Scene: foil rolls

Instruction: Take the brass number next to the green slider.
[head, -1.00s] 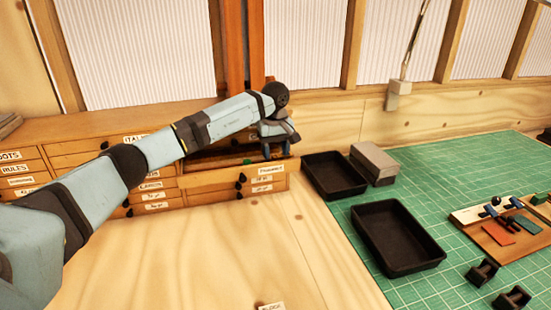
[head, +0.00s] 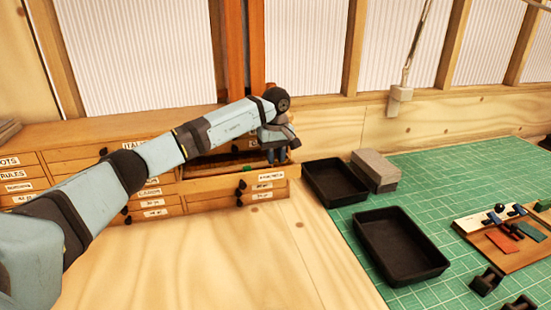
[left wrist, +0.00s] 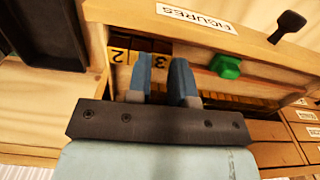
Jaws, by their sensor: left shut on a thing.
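An open drawer (head: 215,184) labelled FIGURES is in the wooden cabinet, and its front shows in the left wrist view (left wrist: 270,55). In the left wrist view, brass number tiles stand in a row in the drawer, one marked 2 (left wrist: 119,56) and one that reads as an upside-down 3 (left wrist: 160,62). A green slider (left wrist: 225,66) sits just right of my fingers. My left gripper (head: 277,157), also in the left wrist view (left wrist: 164,75), reaches down into the drawer. It is shut on the 3 tile, which shows between its fingers. My right gripper is out of view.
Two black trays (head: 335,183) (head: 358,248) and a grey block (head: 375,170) stand right of the cabinet. A wooden board (head: 490,239) with coloured pieces lies on the green mat (head: 430,180). The wooden table front is clear.

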